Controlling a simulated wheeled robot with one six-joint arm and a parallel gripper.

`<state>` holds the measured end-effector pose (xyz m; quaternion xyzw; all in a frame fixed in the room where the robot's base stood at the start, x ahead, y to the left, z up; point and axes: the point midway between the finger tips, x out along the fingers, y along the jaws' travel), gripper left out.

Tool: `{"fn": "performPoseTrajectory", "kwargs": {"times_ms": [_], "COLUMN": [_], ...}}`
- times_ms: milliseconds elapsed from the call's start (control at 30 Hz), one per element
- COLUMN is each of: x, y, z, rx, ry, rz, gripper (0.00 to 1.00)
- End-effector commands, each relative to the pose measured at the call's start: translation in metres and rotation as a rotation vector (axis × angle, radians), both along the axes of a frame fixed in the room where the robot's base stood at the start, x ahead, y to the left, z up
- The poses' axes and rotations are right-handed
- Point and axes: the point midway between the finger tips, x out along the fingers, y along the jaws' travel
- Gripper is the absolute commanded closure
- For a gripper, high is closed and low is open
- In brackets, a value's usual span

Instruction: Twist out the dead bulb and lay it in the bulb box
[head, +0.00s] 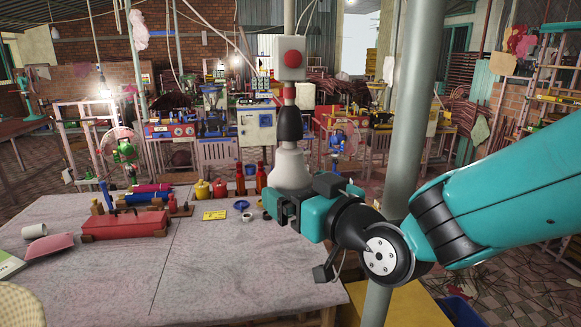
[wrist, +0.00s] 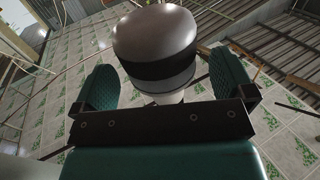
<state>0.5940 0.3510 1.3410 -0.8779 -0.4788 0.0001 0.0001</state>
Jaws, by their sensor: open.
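A pale, bell-shaped bulb (head: 291,168) hangs upright below a black socket (head: 289,123) on a vertical post in the head view. My gripper (head: 280,207) is at the bulb's lower end, over the table's back right edge. In the wrist view, a rounded grey thing with a dark band (wrist: 155,38), seemingly the bulb, stands between and beyond my teal fingers (wrist: 165,84). The fingers are apart, with gaps on both sides; I see no contact. No box is clearly recognisable as the bulb box; a long red case (head: 124,225) lies on the table.
The grey table (head: 200,285) is clear at its front middle. Red bottles (head: 240,180), a yellow card (head: 214,215) and a blue funnel (head: 241,205) stand or lie along its back. A white cup (head: 34,231) lies at left. A thick grey pole (head: 407,110) rises just right of the table.

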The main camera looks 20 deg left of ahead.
Motion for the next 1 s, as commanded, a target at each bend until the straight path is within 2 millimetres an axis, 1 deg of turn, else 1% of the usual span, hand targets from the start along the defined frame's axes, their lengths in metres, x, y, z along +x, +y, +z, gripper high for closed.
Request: {"fn": "performPoseTrajectory", "kwargs": {"times_ms": [33, 200, 300, 567, 600, 667, 700, 767, 800, 833, 867, 900, 1000], "x": [0.004, 0.013, 0.015, 0.015, 0.015, 0.015, 0.015, 0.015, 0.015, 0.015, 0.015, 0.015, 0.015], "y": [0.007, 0.020, 0.023, 0.023, 0.023, 0.023, 0.023, 0.023, 0.023, 0.023, 0.023, 0.023, 0.023], "z": [0.004, 0.001, 0.001, 0.000, 0.000, 0.000, 0.000, 0.000, 0.000, 0.000, 0.000, 0.000, 0.000], "rx": [-0.001, -0.001, 0.001, 0.000, 0.000, 0.000, 0.000, 0.000, 0.000, 0.000, 0.000, 0.000, 0.000], "ry": [0.001, 0.001, 0.001, 0.000, 0.000, 0.000, 0.000, 0.000, 0.000, 0.000, 0.000, 0.000, 0.000], "rz": [0.001, 0.001, 0.001, 0.000, 0.000, 0.000, 0.000, 0.000, 0.000, 0.000, 0.000, 0.000, 0.000], "gripper": [0.00, 0.00, 0.00, 0.00, 0.09, 0.23, 0.32, 0.46, 0.50, 0.28, 0.35, 0.44, 0.45]}}
